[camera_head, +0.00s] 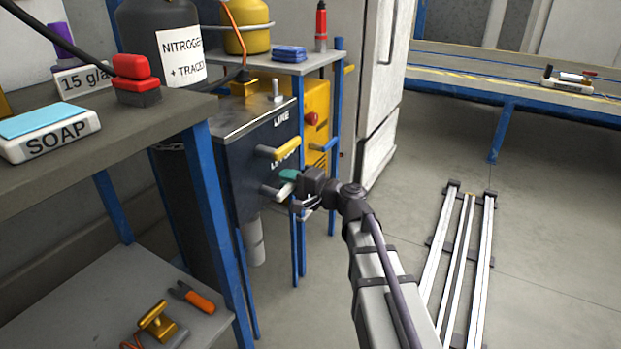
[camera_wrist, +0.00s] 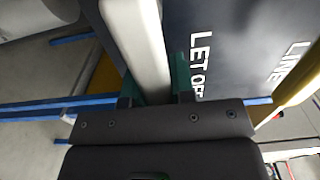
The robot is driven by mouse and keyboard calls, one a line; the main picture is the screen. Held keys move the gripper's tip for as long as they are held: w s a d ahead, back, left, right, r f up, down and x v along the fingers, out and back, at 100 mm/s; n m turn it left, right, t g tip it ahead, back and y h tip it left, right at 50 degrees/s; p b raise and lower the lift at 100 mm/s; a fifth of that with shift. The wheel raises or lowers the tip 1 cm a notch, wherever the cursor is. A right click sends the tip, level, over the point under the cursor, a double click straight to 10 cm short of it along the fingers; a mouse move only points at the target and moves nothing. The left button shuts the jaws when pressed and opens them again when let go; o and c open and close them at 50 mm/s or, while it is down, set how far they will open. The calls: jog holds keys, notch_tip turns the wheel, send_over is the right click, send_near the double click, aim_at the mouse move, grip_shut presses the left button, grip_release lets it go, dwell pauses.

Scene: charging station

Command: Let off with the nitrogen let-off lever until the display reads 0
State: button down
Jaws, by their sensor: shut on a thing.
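A dark panel (camera_head: 240,165) with LINE and LET OFF lettering stands left of my arm. The let-off lever is a pale grey-white bar (camera_wrist: 138,42) beside the LET OFF lettering in the wrist view. My gripper (camera_head: 288,176) is at this lever, its green fingers (camera_wrist: 180,75) on either side of the bar and shut on it. In the head view the gripper hides part of the lever. A yellow lever (camera_head: 283,151) sits just above, by the LINE lettering. No display reading can be made out.

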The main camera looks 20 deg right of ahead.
jog(key=shift+f, duration=0.1)
dwell(0.4)
jog(key=c, duration=1)
grip_release()
jog(key=shift+o, duration=0.2)
jog(key=shift+s, duration=0.1)
jog(key=v, duration=1)
jog(key=shift+s+d, duration=0.2)
jog(key=shift+d, duration=0.05)
